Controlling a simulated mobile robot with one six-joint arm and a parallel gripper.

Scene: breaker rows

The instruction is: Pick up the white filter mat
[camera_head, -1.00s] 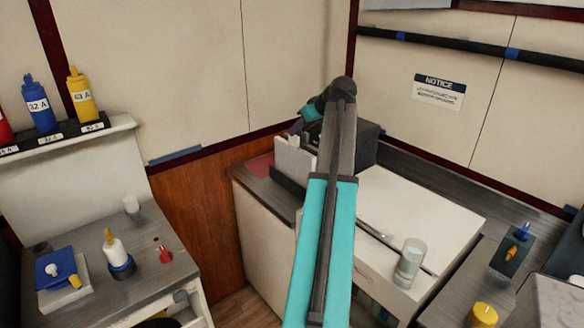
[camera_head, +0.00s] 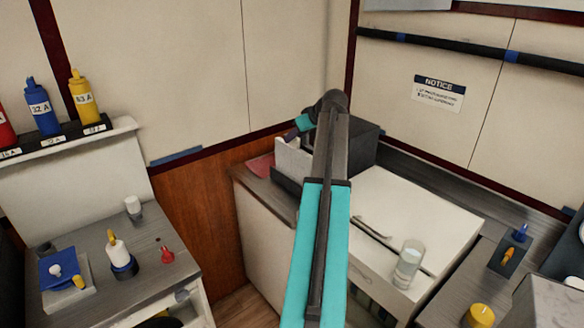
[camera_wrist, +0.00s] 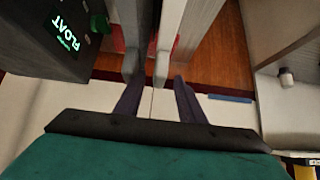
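The white filter mat (camera_head: 293,158) appears to be the pale upright panel in a dark holder (camera_head: 286,182) at the back left of the white-topped counter. My gripper (camera_head: 292,134) is at the panel's top edge, and my arm hides part of the area. In the wrist view my gripper (camera_wrist: 158,80) has two dark fingers spread apart. A narrow white tab (camera_wrist: 162,68) of the panel shows in the gap between the fingertips. The fingers look clear of it, though I cannot tell whether one touches it.
A dark box (camera_head: 362,147) stands right beside the panel; its FLOAT display (camera_wrist: 66,34) shows in the wrist view. A red patch (camera_head: 261,165) lies left of the holder. A glass (camera_head: 408,263) stands at the counter's front. The white counter top (camera_head: 420,215) is mostly clear.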

